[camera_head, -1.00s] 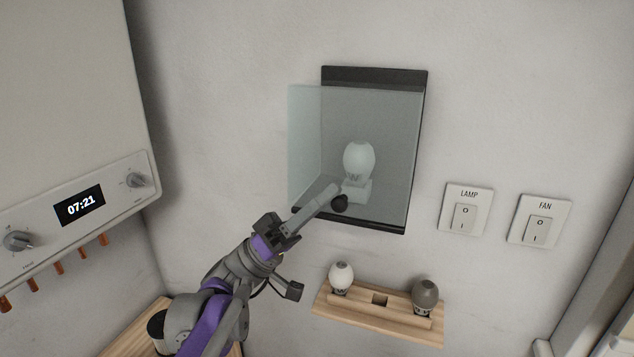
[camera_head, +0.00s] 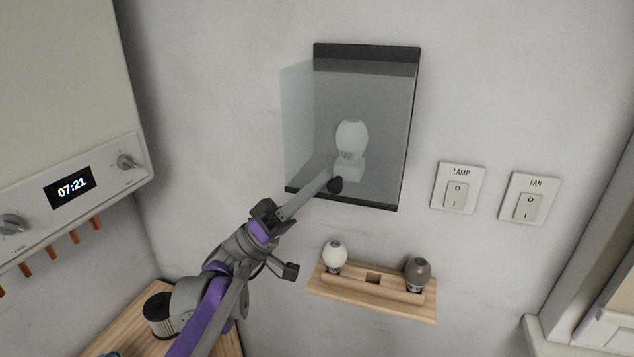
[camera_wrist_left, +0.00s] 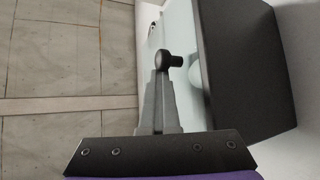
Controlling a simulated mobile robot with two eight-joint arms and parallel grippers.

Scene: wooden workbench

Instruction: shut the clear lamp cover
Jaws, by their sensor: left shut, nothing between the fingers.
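The clear lamp cover (camera_head: 300,110) is a see-through box in front of a dark back plate (camera_head: 366,52) on the wall. A pale bulb (camera_head: 351,138) in a white socket (camera_head: 348,167) shows through it. I cannot tell exactly how far the cover stands open. My left gripper (camera_head: 326,184) is shut and empty, with its fingertips at a dark round knob (camera_head: 335,185) low on the cover. The knob also shows at the fingertips in the left wrist view (camera_wrist_left: 174,60); whether they touch is unclear. My right gripper is not in view.
A wooden holder (camera_head: 375,293) with a white bulb (camera_head: 335,256) and a grey bulb (camera_head: 417,272) is below the cover. A lamp switch (camera_head: 457,196) and a fan switch (camera_head: 528,207) are at right. A wall unit with a clock (camera_head: 72,187) is at left.

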